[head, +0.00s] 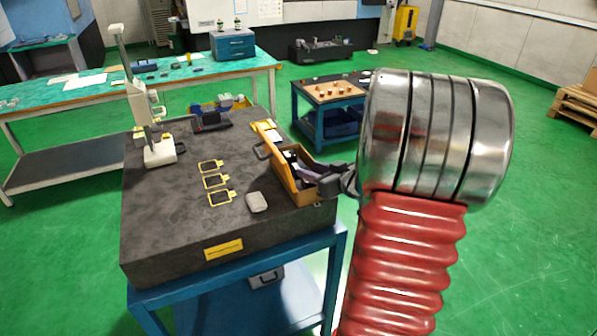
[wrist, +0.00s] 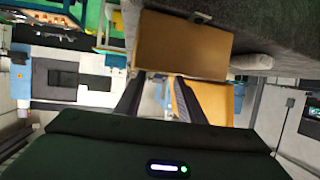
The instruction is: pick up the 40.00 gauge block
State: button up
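An open wooden box (head: 289,190) stands at the right edge of the dark granite plate (head: 160,220). Small light and dark pieces show inside it, but I cannot tell which is the 40.00 gauge block; no marking is readable. My gripper (head: 318,174) is at the box's right side, with its fingers over or beside the box opening; I cannot tell which. In the wrist view my gripper (wrist: 160,77) has two dark fingers apart, with nothing visible between them. A brown wooden face (wrist: 182,45), probably the box, lies just beyond the fingertips.
Three yellow-framed dark pieces (head: 214,182) and a grey rounded object (head: 257,202) lie left of the box. A white stand (head: 158,150) rises at the plate's back left. A low table with an orange board (head: 336,92) stands behind. The plate's front left is clear.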

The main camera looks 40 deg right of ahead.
aim_at(300, 166)
jog(key=x, duration=0.4)
jog(key=shift+w, duration=0.15)
dwell(0.4)
grip_shut()
